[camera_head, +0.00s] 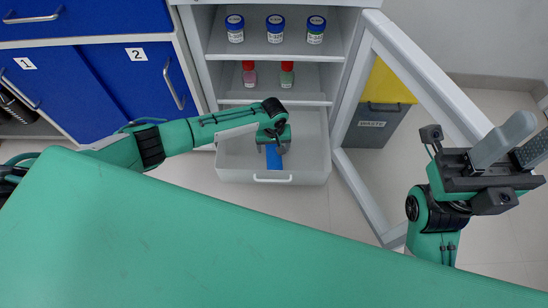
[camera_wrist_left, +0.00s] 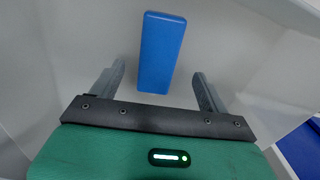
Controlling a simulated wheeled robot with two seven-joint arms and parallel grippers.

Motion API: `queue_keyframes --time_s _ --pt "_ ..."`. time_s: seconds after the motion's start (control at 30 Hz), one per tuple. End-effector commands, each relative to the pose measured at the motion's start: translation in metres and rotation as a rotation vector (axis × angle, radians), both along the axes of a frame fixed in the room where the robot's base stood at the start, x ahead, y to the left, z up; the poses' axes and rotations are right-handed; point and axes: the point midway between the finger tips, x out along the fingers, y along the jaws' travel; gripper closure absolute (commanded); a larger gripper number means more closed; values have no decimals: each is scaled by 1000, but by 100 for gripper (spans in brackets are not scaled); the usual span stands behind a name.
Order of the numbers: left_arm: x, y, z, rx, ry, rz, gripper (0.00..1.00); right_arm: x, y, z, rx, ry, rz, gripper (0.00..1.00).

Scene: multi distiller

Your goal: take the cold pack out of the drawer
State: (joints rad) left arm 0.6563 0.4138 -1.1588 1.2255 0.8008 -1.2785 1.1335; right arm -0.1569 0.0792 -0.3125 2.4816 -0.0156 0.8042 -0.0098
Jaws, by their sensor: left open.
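The cold pack is a blue flat block (camera_head: 273,159) lying in the open white drawer (camera_head: 304,172) at the bottom of the cabinet. My left gripper (camera_head: 275,142) reaches down into the drawer above it and hides part of it. In the left wrist view the cold pack (camera_wrist_left: 161,52) lies ahead, between the lines of the two fingers. There my left gripper (camera_wrist_left: 160,82) is open and empty. In the head view my right gripper (camera_head: 505,143) is raised at the far right, with its two fingers apart and nothing between them.
Shelves above the drawer hold white jars with blue lids (camera_head: 276,28) and two small bottles (camera_head: 287,74). The open cabinet door (camera_head: 368,190) stands to the right, with a waste bin (camera_head: 379,115) behind it. A green surface (camera_head: 200,240) fills the foreground.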

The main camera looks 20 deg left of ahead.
Motion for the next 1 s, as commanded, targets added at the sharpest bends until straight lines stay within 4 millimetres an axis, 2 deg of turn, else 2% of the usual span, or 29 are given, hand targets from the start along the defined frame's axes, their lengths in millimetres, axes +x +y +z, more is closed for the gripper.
queue_keyframes --time_s 0.17,0.3,0.6,0.97,1.0 --pt "1 0 -10 -1 -1 -1 22 -2 0 0 2 -16 1 64" --pt "1 -1 -27 1 -3 -1 22 -6 -1 -1 5 -51 2 64" --pt "2 -2 -55 0 -2 -2 22 -4 11 7 8 -92 40 64" --pt "1 -2 -58 -1 -3 -1 22 -3 13 11 7 -96 48 64" --pt "1 -2 -58 -1 -3 -1 30 -3 13 11 7 -96 48 64"
